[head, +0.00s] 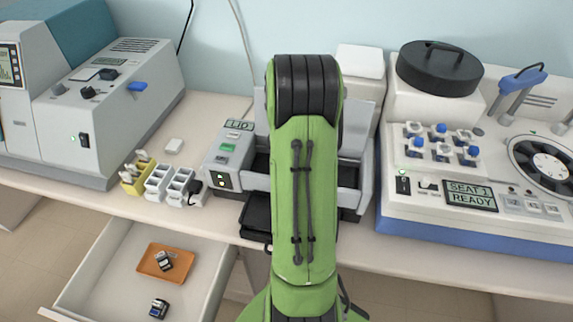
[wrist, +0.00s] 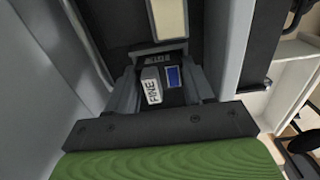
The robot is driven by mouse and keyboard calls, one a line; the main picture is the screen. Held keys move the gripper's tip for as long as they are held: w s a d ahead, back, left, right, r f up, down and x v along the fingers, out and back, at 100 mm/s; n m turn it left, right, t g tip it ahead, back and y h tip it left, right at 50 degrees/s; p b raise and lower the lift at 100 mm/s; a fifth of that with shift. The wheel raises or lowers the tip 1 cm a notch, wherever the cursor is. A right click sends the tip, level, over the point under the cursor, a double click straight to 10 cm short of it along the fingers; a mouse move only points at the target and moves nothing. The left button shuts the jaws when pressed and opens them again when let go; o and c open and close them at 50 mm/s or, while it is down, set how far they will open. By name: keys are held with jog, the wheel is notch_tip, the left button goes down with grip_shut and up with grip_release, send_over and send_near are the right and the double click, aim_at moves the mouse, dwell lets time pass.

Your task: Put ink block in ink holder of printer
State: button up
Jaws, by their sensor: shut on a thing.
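The printer (head: 232,150) is the grey machine behind my arm, with a small screen that seems to read "LID" and a dark open interior. My green arm covers its middle, so the ink holder and my gripper are hidden in the head view. In the wrist view my gripper (wrist: 163,82) is shut on the ink block (wrist: 151,92), a dark block with a white label reading "FINE" and a blue patch. The gripper is inside or just above the dark printer bay, between grey walls. I cannot tell whether the block touches the holder.
An open drawer (head: 110,262) at the lower left holds an orange tray (head: 152,263) with one small block, and another block (head: 158,308) beside it. Yellow and white racks (head: 157,182) stand left of the printer. A large white machine (head: 450,215) stands close on the right.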

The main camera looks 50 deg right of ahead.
jog(key=shift+a, duration=0.1)
jog(key=shift+f, duration=0.2)
jog(key=o, duration=1.1)
jog(key=shift+o, duration=0.2)
